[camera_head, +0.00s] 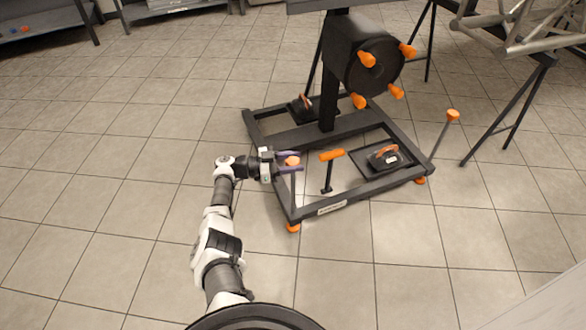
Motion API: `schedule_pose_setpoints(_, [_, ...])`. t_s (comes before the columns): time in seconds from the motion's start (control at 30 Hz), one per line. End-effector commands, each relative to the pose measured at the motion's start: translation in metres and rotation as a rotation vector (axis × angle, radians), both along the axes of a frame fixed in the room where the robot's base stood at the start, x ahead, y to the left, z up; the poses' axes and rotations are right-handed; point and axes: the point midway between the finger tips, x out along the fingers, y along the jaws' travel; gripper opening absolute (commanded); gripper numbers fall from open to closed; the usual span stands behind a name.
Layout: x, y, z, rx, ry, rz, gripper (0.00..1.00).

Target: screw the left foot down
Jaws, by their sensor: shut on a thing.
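The left foot is a screw at the near left corner of a black base frame (285,190). Its orange knob (292,160) tops an upright rod, and its orange foot pad (294,228) shows below the corner at the floor. My gripper (297,162) reaches in from the left with its purple fingers on either side of the knob, shut on it. The fingers hide part of the knob. Whether the pad presses on the floor I cannot tell.
A similar screw with an orange knob (453,116) stands at the frame's right corner. An orange T-handle (331,155) rises just right of my gripper. A black weight (387,158) sits inside the frame. A column carries a round head (375,66) with orange knobs. Floor at left is clear.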

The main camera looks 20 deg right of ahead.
Motion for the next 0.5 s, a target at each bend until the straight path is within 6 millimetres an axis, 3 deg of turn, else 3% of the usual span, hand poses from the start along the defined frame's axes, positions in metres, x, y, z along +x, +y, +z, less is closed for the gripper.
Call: schedule_pose_setpoints(0.5, [-0.0006, -0.0002, -0.0009, 0.002, 0.003, -0.036, 0.20])
